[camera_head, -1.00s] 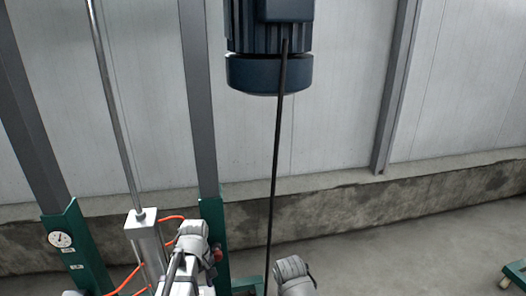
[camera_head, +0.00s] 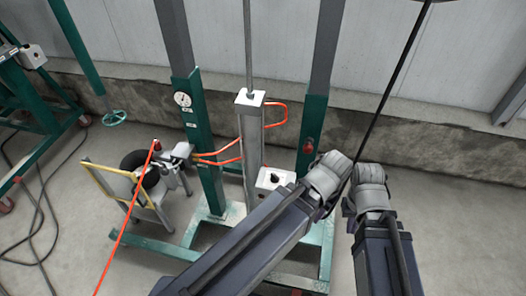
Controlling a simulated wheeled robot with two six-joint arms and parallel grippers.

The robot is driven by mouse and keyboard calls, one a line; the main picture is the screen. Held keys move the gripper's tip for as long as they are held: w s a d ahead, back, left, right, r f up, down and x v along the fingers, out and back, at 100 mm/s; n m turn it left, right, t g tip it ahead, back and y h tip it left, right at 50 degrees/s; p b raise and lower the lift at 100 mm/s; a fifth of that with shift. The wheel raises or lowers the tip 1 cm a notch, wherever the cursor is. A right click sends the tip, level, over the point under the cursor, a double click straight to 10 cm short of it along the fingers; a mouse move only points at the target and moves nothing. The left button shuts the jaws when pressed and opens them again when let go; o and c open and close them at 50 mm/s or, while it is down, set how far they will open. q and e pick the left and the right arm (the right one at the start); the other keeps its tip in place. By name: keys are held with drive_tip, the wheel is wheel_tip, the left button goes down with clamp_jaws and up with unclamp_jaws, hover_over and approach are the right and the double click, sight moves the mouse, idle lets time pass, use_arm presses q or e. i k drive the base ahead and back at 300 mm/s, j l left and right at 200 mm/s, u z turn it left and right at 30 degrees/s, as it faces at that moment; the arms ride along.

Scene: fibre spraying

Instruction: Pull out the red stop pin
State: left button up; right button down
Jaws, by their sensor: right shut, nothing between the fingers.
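A small red knob (camera_head: 308,146), which looks like the red stop pin, sits on the right green post (camera_head: 312,118) of the frame. My left arm comes in from the lower left and ends in a grey wrist (camera_head: 328,180) below and slightly right of the knob, apart from it in the picture. Its fingers cannot be made out. My right gripper (camera_head: 367,196) is shut and empty, right of the left wrist and lower than the knob. Its fingertips are hard to make out.
A grey metal column (camera_head: 250,140) with orange hoses stands between the green posts. A control box (camera_head: 272,180) is beside its base. A yellow-framed cart (camera_head: 125,185) stands left. A dark rod or cable (camera_head: 400,75) crosses near my wrists. Bare floor (camera_head: 460,235) lies at right.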

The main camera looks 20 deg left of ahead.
sight(307, 149)
drive_tip(key=k+u, duration=0.45)
drive_tip(key=k+j+u, duration=0.15)
drive_tip(key=u, duration=0.3)
drive_tip(key=k, duration=0.1)
